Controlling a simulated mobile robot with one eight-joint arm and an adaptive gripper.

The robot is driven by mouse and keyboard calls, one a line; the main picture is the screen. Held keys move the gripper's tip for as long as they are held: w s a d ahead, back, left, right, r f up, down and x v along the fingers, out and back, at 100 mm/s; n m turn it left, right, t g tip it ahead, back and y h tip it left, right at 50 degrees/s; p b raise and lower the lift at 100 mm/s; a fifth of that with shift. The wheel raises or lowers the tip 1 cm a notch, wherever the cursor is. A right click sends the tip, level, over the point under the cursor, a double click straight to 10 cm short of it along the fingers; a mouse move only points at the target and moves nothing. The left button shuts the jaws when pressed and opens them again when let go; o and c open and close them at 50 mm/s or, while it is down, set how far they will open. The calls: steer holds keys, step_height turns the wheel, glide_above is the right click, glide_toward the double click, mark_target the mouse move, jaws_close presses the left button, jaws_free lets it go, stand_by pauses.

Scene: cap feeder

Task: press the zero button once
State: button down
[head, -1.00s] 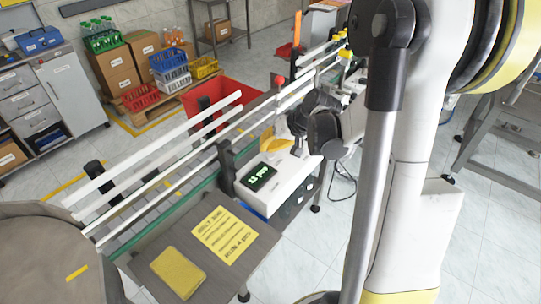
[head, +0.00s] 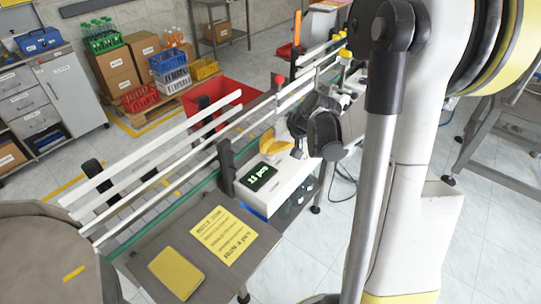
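A white scale-like box (head: 278,192) with a dark display (head: 260,177) showing green characters stands on a side shelf beside the conveyor. The characters are too small to read surely. A yellow piece (head: 276,147) shows behind the display, next to my arm's end. My dark wrist and gripper area (head: 309,118) is just above and behind the box. My gripper's fingertips cannot be made out, nor whether they touch anything. I cannot pick out the zero button; it may be hidden.
White conveyor rails (head: 165,175) run diagonally past the box. A yellow instruction sheet (head: 224,235) and a yellow pad (head: 177,272) lie on the grey shelf in front. A red bin (head: 238,94) stands behind the conveyor. A round table (head: 45,262) is at lower left.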

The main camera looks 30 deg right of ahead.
steer(key=shift+f+b, duration=0.3)
steer(key=shift+f, duration=0.05)
steer(key=shift+r, duration=0.1)
stand_by(0.4)
steer(key=shift+r+p, duration=0.65)
steer(key=shift+r, duration=0.15)
steer(key=shift+r, duration=0.1)
steer(key=shift+r+p, duration=1.85)
steer(key=shift+r, duration=0.55)
